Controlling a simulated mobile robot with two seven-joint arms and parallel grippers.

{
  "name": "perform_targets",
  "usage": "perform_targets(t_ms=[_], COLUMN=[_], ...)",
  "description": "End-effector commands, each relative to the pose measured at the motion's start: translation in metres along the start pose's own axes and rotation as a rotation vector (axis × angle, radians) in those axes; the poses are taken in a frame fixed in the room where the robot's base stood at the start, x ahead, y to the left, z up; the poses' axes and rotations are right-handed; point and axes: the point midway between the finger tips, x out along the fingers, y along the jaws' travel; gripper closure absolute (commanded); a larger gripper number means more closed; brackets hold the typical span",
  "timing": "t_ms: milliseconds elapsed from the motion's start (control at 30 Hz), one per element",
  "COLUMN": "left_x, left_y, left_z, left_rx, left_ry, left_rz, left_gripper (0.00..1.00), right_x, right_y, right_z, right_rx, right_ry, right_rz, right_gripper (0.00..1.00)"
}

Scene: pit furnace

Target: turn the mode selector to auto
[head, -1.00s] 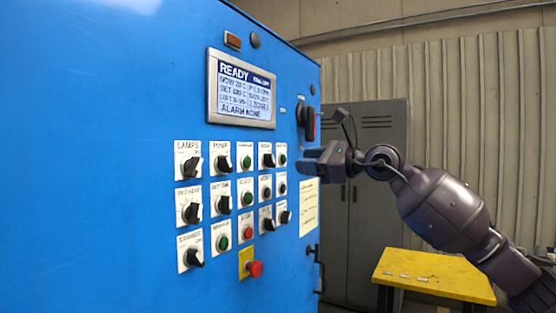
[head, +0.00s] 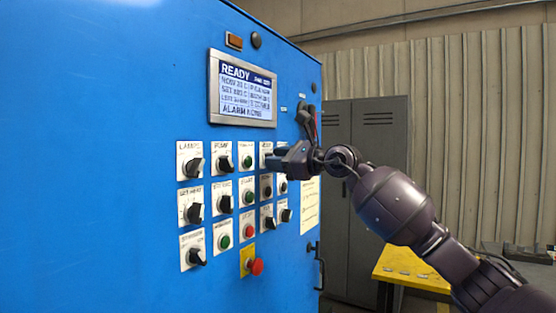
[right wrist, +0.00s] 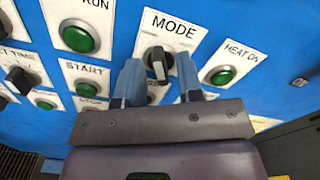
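The mode selector (right wrist: 158,62) is a black rotary knob with a pale pointer line, on a white plate labelled MODE in the right wrist view. Its pointer looks close to vertical there; the position labels are hidden. In the head view its plate (head: 266,146) shows only at the top, as my right gripper covers the knob. My right gripper (head: 277,158) is at the blue panel. In the right wrist view its two fingers (right wrist: 158,78) stand apart on either side of the knob, with visible gaps; I cannot tell whether either touches. My left gripper is not in view.
A green HEAT ON button (right wrist: 223,75) is right of the selector, and a green START button (right wrist: 86,90) is to its left. Several knobs and buttons crowd the panel. A red mushroom button (head: 257,267) sticks out below. A yellow table (head: 415,270) stands at right.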

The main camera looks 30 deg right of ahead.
Motion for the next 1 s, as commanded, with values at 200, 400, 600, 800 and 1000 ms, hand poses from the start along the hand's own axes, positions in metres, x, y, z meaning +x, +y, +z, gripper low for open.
perform_targets(t_ms=[200,400,600,800,1000], left_x=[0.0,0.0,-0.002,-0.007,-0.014], left_y=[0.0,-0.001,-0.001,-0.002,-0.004], left_z=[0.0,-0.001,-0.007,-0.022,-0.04], left_rx=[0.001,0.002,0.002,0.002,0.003], left_ry=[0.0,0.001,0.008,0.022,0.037], left_rz=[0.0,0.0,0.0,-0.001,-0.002], left_gripper=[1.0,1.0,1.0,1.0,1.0], right_x=[0.0,0.0,-0.001,-0.001,-0.001], right_y=[0.0,0.0,-0.001,-0.002,-0.003], right_z=[0.0,0.0,0.002,0.003,0.004], right_rx=[0.0,0.004,0.046,0.161,0.336], right_ry=[0.0,0.0,0.0,-0.001,0.0], right_rz=[0.0,0.0,0.0,-0.001,0.0], right_gripper=[1.0,1.0,1.0,1.0,1.0])
